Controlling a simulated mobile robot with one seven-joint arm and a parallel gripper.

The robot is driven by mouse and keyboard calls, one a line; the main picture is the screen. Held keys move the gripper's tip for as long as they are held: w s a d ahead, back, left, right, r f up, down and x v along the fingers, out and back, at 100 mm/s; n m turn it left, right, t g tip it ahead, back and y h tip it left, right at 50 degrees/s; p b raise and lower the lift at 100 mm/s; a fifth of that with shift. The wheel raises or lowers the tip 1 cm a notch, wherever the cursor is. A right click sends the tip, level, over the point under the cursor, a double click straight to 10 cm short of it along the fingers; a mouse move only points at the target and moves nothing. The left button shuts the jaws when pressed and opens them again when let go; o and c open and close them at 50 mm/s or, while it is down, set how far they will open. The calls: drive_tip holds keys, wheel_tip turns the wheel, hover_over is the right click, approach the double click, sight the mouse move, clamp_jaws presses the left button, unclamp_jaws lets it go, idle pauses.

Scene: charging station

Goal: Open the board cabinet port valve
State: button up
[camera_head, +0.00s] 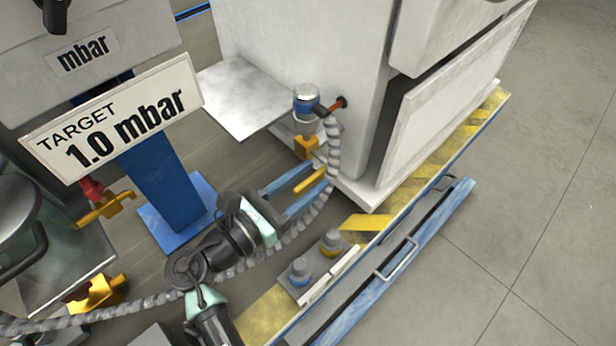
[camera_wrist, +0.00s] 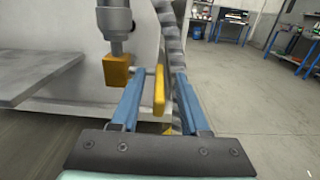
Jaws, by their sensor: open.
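The board cabinet (camera_head: 300,45) is the large pale box, with its port on the near side wall. Below the port fitting (camera_head: 306,100) is a yellow valve body (camera_head: 306,148), which also shows in the wrist view (camera_wrist: 117,70). A flat yellow valve handle (camera_head: 313,181) hangs beside the body on a short stem. It shows upright in the wrist view (camera_wrist: 159,92). My gripper (camera_head: 305,179) is open, its two blue fingers on either side of the handle. In the wrist view my gripper (camera_wrist: 160,76) shows visible gaps on both sides of the handle.
A grey corrugated hose (camera_head: 333,150) runs down from the port close beside my right finger. A pale shelf (camera_head: 240,98) juts out left of the valve. A yellow-striped platform edge (camera_head: 430,185) lies to the right. A target sign (camera_head: 115,115) stands at the left.

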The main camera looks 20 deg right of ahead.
clamp_jaws()
idle(1.3)
